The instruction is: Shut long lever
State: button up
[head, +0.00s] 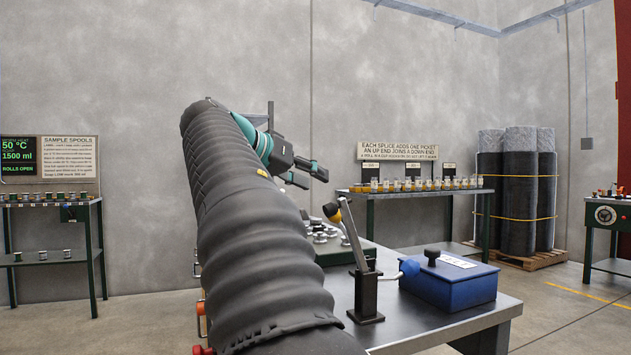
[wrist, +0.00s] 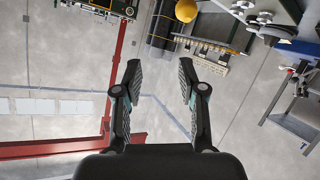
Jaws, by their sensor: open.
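The long lever (head: 352,239) is a grey metal bar with a black and yellow knob (head: 333,212). It rises from a black upright bracket (head: 366,294) on the workbench and leans to the left. My gripper (head: 308,176) is open and empty in the head view, above and left of the knob and apart from it. The wrist view shows both fingers spread with nothing between them (wrist: 160,78). A yellow ball (wrist: 186,10) at its top edge looks like the lever's knob. My arm hides part of the bench's left side.
A blue box (head: 449,284) with a black knob stands right of the bracket on the workbench (head: 415,325). A dark green unit (head: 340,252) with round fittings stands behind the lever. A shelf of small jars (head: 420,185) and mesh rolls (head: 520,190) stand farther back.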

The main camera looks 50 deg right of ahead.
jog(key=v, duration=1)
